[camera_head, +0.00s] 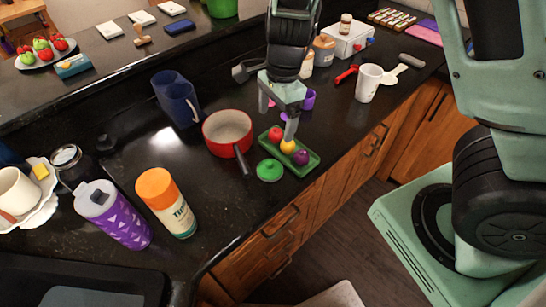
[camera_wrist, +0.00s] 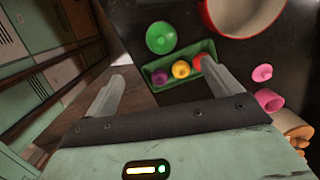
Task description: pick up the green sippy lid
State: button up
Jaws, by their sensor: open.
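My gripper (camera_head: 289,125) is over the counter near the tray's far end. In the wrist view my gripper (camera_wrist: 164,76) has its fingers spread wide with nothing held between them, and the tray's fruit shows between and beyond the fingertips.
The green tray (camera_head: 311,167) holds red, yellow and purple toy fruit. The red pot (camera_head: 228,133) stands close to the lid, its dark handle pointing toward it. The counter's front edge is just right of the lid.

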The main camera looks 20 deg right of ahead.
send_near(270, 163)
jog(key=f, duration=0.3)
jog(key=f+b, duration=0.1)
jog(key=f, duration=0.1)
jog(key=shift+s+a, duration=0.15)
jog(key=shift+a, duration=0.15)
jog(key=shift+a+f, duration=0.15)
jog(key=shift+f, duration=1.2)
jog(key=shift+a+f, duration=0.1)
jog(key=shift+f, duration=1.25)
jog(key=shift+c, duration=0.3)
jog(key=c, duration=1)
